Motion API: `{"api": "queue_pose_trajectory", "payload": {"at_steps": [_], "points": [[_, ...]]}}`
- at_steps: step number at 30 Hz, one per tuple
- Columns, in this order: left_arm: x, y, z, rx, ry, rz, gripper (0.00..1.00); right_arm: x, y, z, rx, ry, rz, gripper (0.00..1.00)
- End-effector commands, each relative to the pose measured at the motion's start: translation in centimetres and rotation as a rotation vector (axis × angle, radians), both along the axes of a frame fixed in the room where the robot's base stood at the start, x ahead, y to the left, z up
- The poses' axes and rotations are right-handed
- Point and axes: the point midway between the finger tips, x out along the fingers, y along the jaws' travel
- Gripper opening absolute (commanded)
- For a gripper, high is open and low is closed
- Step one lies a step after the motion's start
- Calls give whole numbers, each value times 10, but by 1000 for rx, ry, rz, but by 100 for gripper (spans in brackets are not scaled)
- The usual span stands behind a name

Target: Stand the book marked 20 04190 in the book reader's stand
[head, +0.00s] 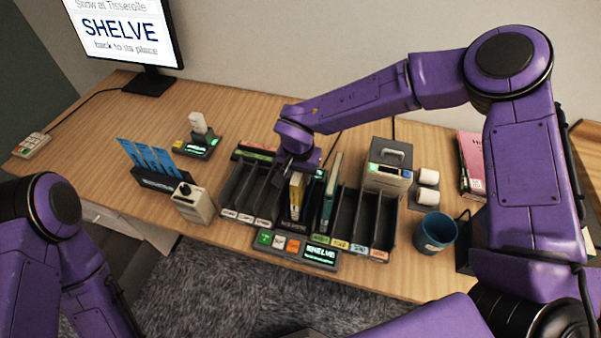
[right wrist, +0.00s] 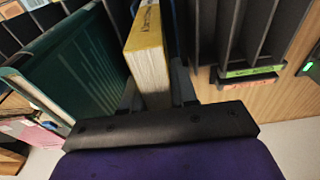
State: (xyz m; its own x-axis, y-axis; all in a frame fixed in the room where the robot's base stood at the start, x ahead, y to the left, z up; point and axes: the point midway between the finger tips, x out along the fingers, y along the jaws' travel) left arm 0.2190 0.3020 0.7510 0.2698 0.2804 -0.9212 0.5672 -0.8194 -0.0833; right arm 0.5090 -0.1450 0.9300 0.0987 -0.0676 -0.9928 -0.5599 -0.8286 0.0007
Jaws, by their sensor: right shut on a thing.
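A yellow book (head: 296,196) with pale page edges stands upright at the dark central stand (head: 290,222), between the two racks. My right gripper (head: 297,172) reaches down from above and is shut on this book. In the right wrist view the yellow book (right wrist: 149,62) is between the two dark fingers (right wrist: 155,95). The number on its spine is too small to read. I cannot tell whether its lower edge rests on the stand. My left gripper is out of view; only my left arm shows at the lower left.
Slotted dark racks stand left (head: 240,195) and right (head: 362,222). A green book (head: 330,195) stands just right of the yellow one; it also shows in the wrist view (right wrist: 75,65). A button panel (head: 297,248) lies in front. A blue mug (head: 436,232) stands at right.

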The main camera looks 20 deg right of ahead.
Motion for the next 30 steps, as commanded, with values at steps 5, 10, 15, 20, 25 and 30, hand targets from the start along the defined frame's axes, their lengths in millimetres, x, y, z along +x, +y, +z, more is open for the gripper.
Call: {"api": "queue_pose_trajectory", "payload": {"at_steps": [5, 10, 15, 20, 25, 30], "points": [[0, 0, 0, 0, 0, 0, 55, 0, 0, -4, 1, 1, 0, 0], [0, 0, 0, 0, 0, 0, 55, 0, 0, -7, 1, -1, 0, 0], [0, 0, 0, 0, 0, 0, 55, 0, 0, -9, 0, -1, 1, 47], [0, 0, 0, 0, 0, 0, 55, 0, 0, -9, 1, 0, 1, 57], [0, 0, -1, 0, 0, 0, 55, 0, 0, -8, 0, 0, 0, 57], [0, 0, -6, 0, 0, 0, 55, -1, 2, 17, 2, -5, -1, 57]]}}
